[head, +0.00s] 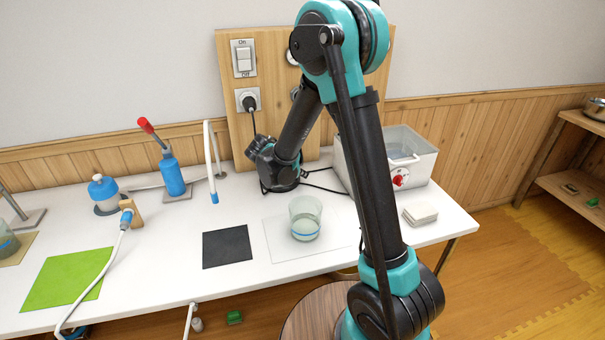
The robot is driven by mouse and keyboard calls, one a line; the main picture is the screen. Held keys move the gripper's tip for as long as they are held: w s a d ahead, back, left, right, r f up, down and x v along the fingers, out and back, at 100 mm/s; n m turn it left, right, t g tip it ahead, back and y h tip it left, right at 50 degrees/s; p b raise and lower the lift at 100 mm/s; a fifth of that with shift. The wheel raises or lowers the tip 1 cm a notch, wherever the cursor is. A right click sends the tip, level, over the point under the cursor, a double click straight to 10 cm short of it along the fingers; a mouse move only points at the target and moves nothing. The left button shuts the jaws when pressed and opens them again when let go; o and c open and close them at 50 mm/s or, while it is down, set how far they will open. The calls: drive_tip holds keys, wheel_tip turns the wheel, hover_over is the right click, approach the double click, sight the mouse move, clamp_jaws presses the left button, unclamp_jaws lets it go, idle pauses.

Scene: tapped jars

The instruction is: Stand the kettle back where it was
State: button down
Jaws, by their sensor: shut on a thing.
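I cannot pick out a kettle in the head view. My gripper (256,148) is at the back of the white table, in front of the wooden panel and below its socket. It is dark and partly hidden by my wrist. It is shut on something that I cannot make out. A clear beaker (305,218) with some liquid stands upright on a pale mat (284,252), apart from my gripper. A bare dark square mat (227,247) lies to its left.
A plug (249,101) sits in the wall socket, with black cords below. A clear tank (418,154) with a red dial stands at right, partly behind my arm.

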drive_tip(key=c, duration=1.6)
unclamp_jaws()
drive_tip(key=shift+v, duration=4)
drive_tip(key=v, duration=1.2)
drive_tip(key=shift+d, duration=0.15)
